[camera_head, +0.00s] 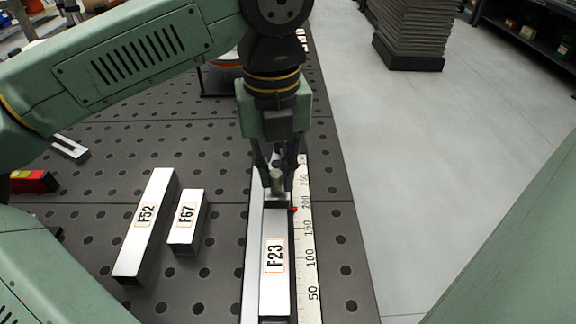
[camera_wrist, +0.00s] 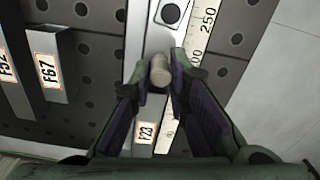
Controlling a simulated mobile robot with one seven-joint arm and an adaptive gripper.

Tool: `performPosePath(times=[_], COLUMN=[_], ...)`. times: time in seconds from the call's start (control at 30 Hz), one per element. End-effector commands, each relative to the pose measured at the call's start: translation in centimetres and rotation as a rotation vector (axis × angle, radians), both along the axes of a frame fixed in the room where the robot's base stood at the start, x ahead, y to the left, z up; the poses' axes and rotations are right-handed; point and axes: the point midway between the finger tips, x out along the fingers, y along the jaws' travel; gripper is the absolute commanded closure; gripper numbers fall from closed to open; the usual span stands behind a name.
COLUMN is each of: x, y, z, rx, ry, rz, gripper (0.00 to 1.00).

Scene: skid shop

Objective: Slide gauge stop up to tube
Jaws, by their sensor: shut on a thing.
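The tube labelled F23 (camera_head: 275,285) lies lengthwise on the bench beside a white scale strip (camera_head: 309,265), against a pale rail (camera_head: 252,262). The gauge stop's round metal knob (camera_head: 277,181) stands just beyond the tube's far end. A small red mark shows by the scale, near 200. My gripper (camera_head: 278,190) is shut on the knob, which also shows between the fingers in the wrist view (camera_wrist: 160,70). The fingers hide most of the stop's body. I cannot tell whether the stop touches the tube.
A red and black item (camera_head: 34,182) lies at the far left. The bench ends just right of the scale; open floor (camera_head: 400,170) lies beyond.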

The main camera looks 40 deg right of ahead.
Motion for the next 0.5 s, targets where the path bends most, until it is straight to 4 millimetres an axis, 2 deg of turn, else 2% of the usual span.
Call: performPosePath(times=[0.2, 0.5], x=[-0.84, -0.89], y=[0.60, 0.60], z=[-0.04, -0.02], rx=[0.000, 0.000], ry=[0.001, 0.001], rz=[-0.001, -0.002], gripper=[1.00, 1.00])
